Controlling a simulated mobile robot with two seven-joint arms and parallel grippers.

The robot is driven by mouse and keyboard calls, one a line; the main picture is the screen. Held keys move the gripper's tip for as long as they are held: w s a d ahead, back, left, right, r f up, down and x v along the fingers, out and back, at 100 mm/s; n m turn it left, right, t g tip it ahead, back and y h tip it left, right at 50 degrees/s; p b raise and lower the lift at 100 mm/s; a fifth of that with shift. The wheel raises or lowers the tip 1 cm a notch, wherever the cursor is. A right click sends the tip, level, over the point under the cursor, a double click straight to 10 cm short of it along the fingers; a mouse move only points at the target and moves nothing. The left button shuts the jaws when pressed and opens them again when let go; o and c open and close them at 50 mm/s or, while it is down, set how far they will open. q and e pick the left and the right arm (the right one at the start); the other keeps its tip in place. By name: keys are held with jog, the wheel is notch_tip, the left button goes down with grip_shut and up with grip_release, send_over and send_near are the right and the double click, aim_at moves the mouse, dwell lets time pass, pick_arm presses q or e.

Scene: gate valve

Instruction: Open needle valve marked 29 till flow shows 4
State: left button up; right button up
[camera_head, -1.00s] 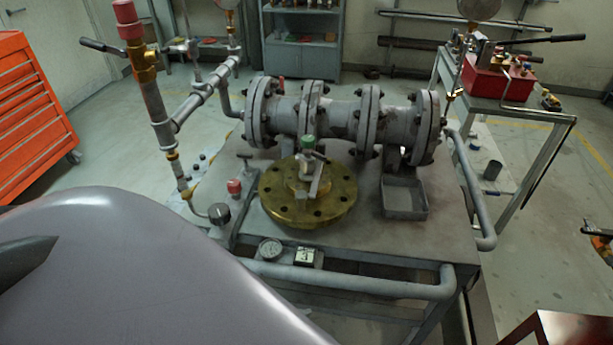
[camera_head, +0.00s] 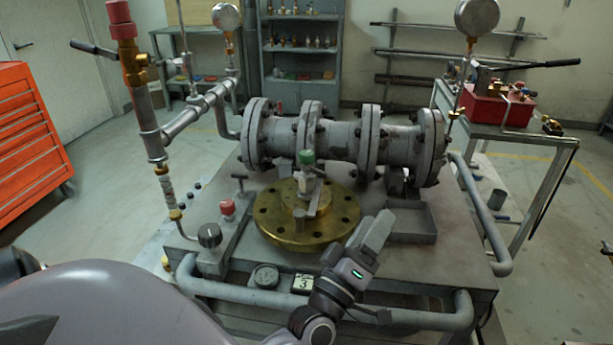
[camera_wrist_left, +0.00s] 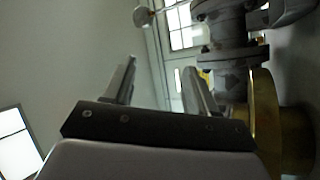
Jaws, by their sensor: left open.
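My left gripper (camera_head: 375,235) is in front of the right part of the brass flange (camera_head: 335,222), pointing up and right. It is open and empty; its two spread fingers (camera_wrist_left: 158,85) show in the left wrist view, with the brass flange (camera_wrist_left: 275,125) to their right. Left of the flange are a black knob (camera_head: 209,235), a red knob (camera_head: 227,208) and a T-handle (camera_head: 239,180). No mark 29 is readable, so I cannot tell which is that valve. A small display (camera_head: 303,283) on the front edge reads 3. My right gripper is not in view.
A round gauge (camera_head: 265,275) sits beside the display. A flanged pipe (camera_head: 340,140) runs behind the brass flange. An upright pipe (camera_head: 145,105) stands at the left. An open tray (camera_head: 412,235) is at the right. A front rail (camera_head: 420,318) borders the bench.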

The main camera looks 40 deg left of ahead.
aim_at(310, 158)
pick_arm(q)
jog(key=w+a+r+m+g+y+b, duration=0.1)
jog(key=a+m+g+y+b, duration=0.2)
jog(key=m, duration=0.8)
jog(key=w+a+r+m+g+y+b, duration=0.1)
jog(key=a+r+m+g+y+b, duration=0.1)
jog(key=a+m+g+y+b, duration=0.2)
jog(key=w+a+r+m+g+y+b, duration=0.1)
jog(key=a+m+g+y+b, duration=0.3)
jog(key=m+g+y, duration=0.5)
jog(key=shift+a+r+m+g, duration=0.15)
jog(key=shift+a+m+g, duration=0.15)
jog(key=shift+m, duration=1.25)
jog(key=shift+a+r+m+g, duration=0.15)
jog(key=shift+a+r+m, duration=0.1)
jog(key=shift+m, duration=1.35)
jog(key=shift+a+r+m+g, duration=0.1)
jog(key=shift+a+m+g, duration=0.2)
jog(key=shift+m, duration=1.25)
jog(key=shift+x, duration=3.55)
